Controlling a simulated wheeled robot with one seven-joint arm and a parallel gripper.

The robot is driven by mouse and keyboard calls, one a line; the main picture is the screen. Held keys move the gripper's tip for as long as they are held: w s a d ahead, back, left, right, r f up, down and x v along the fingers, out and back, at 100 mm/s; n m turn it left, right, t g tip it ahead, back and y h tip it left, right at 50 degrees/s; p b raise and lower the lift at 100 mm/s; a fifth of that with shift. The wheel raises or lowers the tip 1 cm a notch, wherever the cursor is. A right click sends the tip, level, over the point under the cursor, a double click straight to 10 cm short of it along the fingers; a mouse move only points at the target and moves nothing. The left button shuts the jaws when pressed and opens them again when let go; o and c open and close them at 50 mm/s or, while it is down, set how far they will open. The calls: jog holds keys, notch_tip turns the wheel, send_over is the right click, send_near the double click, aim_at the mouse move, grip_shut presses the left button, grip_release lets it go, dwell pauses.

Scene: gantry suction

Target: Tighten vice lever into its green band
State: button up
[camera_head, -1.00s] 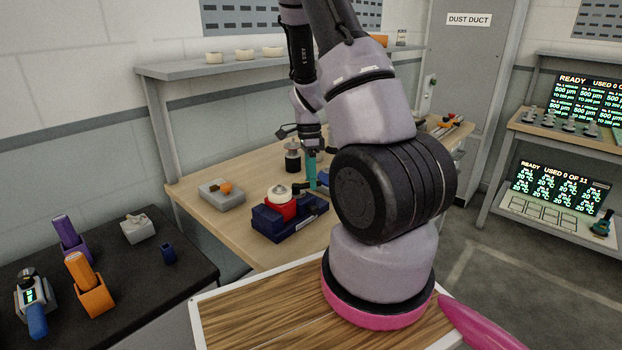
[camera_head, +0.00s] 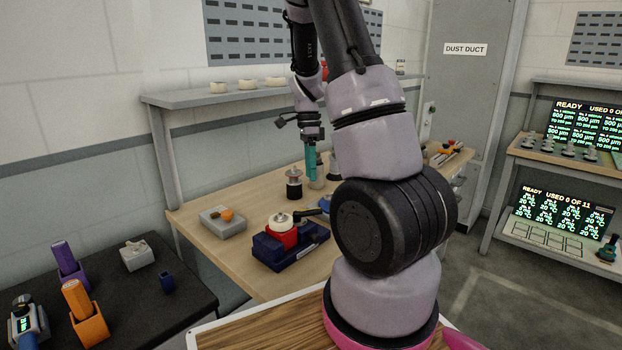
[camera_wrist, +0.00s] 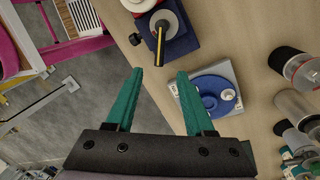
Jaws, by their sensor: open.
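The vice has a dark blue base (camera_head: 290,250), a red body (camera_head: 283,237) and a pale round top (camera_head: 281,220). It stands on the wooden bench. Its black lever (camera_head: 308,212) points right from the top. In the wrist view the lever (camera_wrist: 160,45), with a yellow-orange stripe, lies over the dark blue base (camera_wrist: 181,43) beyond my fingertips. I cannot make out a green band. My gripper (camera_head: 311,165) has teal fingers and is above and behind the vice. In the wrist view my gripper (camera_wrist: 159,75) is open and empty, apart from the lever.
A grey block with a blue round part (camera_wrist: 215,90) sits close to my right finger in the wrist view. Several canisters (camera_wrist: 295,105) stand right of it. A grey block with an orange knob (camera_head: 224,221) is left of the vice. The bench front-left is clear.

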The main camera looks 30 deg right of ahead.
aim_at(309, 214)
dwell(0.6)
jog(key=f, duration=0.3)
jog(key=s+f, duration=0.1)
jog(key=f, duration=0.3)
jog(key=s+f, duration=0.1)
jog(key=f, duration=0.2)
jog(key=shift+a+f, duration=0.3)
grip_shut()
dwell(1.0)
